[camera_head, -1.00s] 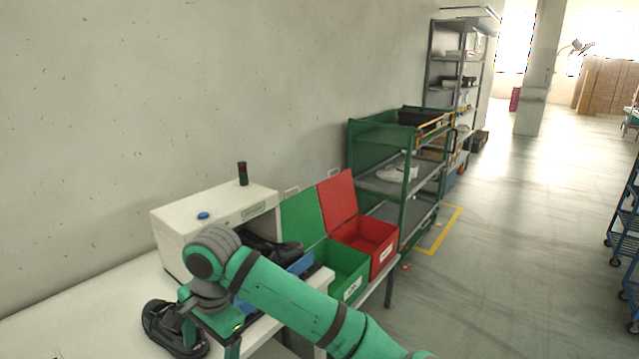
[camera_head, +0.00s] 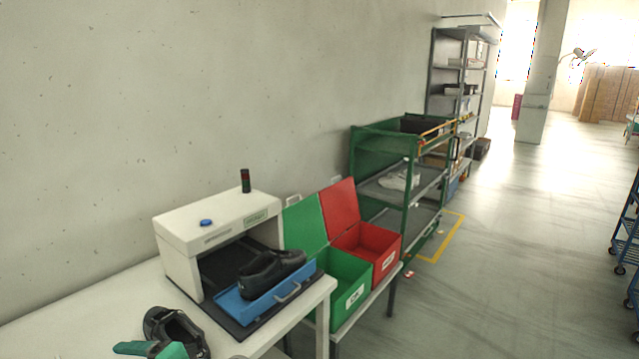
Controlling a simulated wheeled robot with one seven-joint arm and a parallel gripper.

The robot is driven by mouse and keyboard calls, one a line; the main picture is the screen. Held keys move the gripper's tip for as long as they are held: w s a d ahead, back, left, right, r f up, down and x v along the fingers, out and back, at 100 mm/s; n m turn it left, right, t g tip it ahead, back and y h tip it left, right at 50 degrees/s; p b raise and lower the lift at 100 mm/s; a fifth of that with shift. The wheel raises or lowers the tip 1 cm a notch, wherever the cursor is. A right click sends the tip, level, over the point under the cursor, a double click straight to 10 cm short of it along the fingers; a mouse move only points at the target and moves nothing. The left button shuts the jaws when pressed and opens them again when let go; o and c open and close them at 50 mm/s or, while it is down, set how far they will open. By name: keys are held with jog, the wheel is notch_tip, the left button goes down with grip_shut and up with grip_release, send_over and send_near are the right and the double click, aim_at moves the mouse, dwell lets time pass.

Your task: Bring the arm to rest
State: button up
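Another black shoe (camera_head: 272,270) sits on a blue tray (camera_head: 246,312) with a metal handle, at the mouth of the white box machine (camera_head: 178,235). My arm is clear of this tray and its shoe.
Open green (camera_head: 352,299) and red (camera_head: 392,262) bins stand on a white stand right of the white table (camera_head: 60,318). Beyond are a green rack (camera_head: 409,200) and grey shelving (camera_head: 431,75). Blue carts (camera_head: 630,235) line the right edge. The floor between is clear.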

jog(key=s+d+f+m+t+h, duration=0.2)
jog(key=s+d+f+t+h, duration=0.3)
jog(key=d+f, duration=0.45)
jog(key=s+d+f+m+t+h, duration=0.25)
jog(key=s+d+f+t, duration=0.45)
jog(key=d, duration=0.4)
jog(key=s+d+n+h, duration=0.3)
jog(key=s+d, duration=0.5)
jog(key=s, duration=0.3)
jog(key=s+d+n+h, duration=0.3)
jog(key=s+d+n, duration=0.3)
jog(key=s+d, duration=0.3)
jog(key=shift+s+g, duration=0.3)
jog(key=shift+s, duration=0.65)
